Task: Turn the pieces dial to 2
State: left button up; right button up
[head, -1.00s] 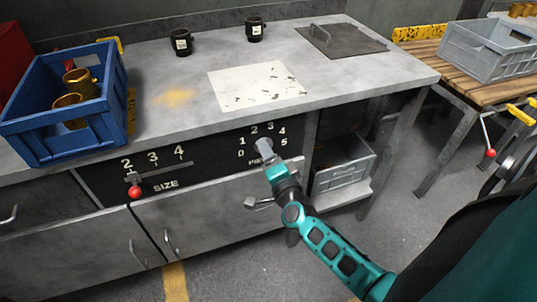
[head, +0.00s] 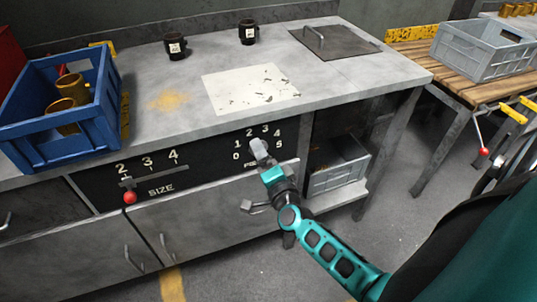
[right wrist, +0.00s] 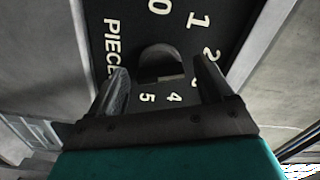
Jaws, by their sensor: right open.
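The pieces dial shows in the right wrist view as a dark rounded knob (right wrist: 158,57) on the black panel (right wrist: 130,22). The numbers 0 to 5 are set around it, with the word PIECES on one side. My right gripper (right wrist: 162,76) is open, with one finger on each side of the knob. My left gripper is not in view.
The size slider's red knob (head: 130,197) is left on the same panel. Cabinet doors with handles (head: 168,247) lie below. The bench top (head: 215,55) above carries a blue crate (head: 95,125) and two black mugs. A grey crate (head: 335,175) stands on the open shelf to the right.

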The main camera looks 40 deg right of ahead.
pick_arm(q)
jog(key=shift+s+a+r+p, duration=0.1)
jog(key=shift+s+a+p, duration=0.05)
jog(key=shift+p, duration=0.25)
pick_arm(e)
jog(key=v, duration=1.2)
jog(key=shift+s, duration=0.4)
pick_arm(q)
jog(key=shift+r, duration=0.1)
pick_arm(e)
jog(key=shift+a, duration=0.1)
pick_arm(q)
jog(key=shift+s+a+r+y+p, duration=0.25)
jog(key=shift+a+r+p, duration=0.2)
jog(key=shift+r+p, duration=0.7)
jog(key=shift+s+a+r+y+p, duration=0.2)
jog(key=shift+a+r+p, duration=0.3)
jog(key=shift+p, duration=1.2)
pick_arm(e)
jog(key=s+a+n+g+y, duration=0.2)
jog(key=a+n+g+y, duration=0.1)
jog(key=n, duration=0.6)
jog(key=s+a+f+n+g+y, duration=0.1)
jog(key=s+a+n+g+y, duration=0.2)
jog(key=a+n, duration=0.3)
jog(key=shift+a+n+y, duration=0.2)
jog(key=shift+n+y, duration=0.2)
jog(key=shift+n, duration=1.8)
jog(key=shift+s+f, duration=0.15)
